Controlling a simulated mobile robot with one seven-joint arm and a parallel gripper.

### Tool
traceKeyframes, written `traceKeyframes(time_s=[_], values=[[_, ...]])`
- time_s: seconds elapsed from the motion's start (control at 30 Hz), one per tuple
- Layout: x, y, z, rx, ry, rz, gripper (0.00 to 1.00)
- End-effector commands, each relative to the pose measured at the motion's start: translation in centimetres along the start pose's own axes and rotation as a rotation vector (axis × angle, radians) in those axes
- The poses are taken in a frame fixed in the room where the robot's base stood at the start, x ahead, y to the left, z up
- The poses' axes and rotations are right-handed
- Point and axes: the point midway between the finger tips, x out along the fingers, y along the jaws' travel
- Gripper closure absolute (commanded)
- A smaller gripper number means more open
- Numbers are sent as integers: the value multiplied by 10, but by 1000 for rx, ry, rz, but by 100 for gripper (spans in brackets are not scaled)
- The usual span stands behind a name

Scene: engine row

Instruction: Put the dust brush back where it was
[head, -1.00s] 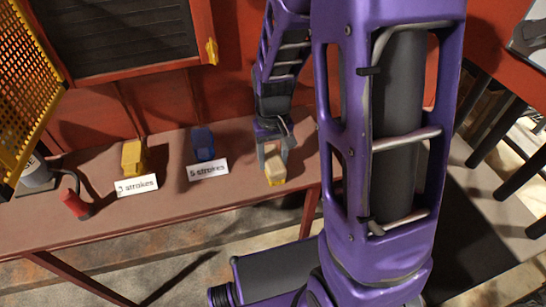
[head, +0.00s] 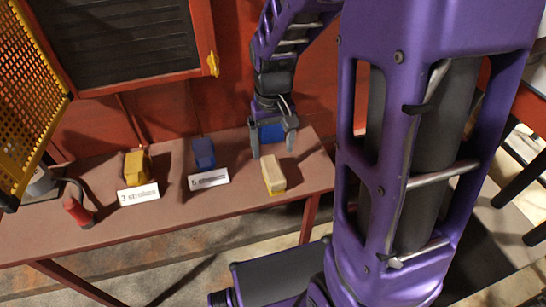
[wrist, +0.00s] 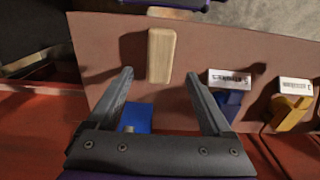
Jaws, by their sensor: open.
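The dust brush (head: 273,175) is a pale wooden block with a yellow lower edge. It lies on the red-brown bench near its right end, apart from the labelled blocks. It also shows in the wrist view (wrist: 161,54), just beyond the fingertips. My gripper (head: 273,152) is open and empty, raised behind the brush and clear of it. In the wrist view its two fingers (wrist: 160,76) are spread wide with nothing between them.
A yellow block (head: 137,167) and a blue block (head: 203,153) stand left on the bench (head: 235,200), behind white "strokes" cards (head: 208,178). Another blue thing (wrist: 135,118) is partly behind my gripper. A red-handled tool (head: 78,212) is far left.

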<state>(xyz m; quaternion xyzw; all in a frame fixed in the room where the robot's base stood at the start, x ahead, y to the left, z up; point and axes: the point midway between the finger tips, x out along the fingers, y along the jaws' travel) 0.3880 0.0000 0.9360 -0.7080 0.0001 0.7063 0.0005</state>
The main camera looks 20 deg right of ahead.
Motion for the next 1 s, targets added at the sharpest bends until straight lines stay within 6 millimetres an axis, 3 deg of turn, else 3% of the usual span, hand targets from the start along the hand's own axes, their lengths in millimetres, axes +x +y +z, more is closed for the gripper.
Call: traceKeyframes(time_s=[0.1, 0.3, 1.0], values=[[-24, 0, -1, 0, 3, 0, 16], [-41, 0, 0, 0, 0, 1, 16], [-44, 0, 4, 8, -8, -24, 16]])
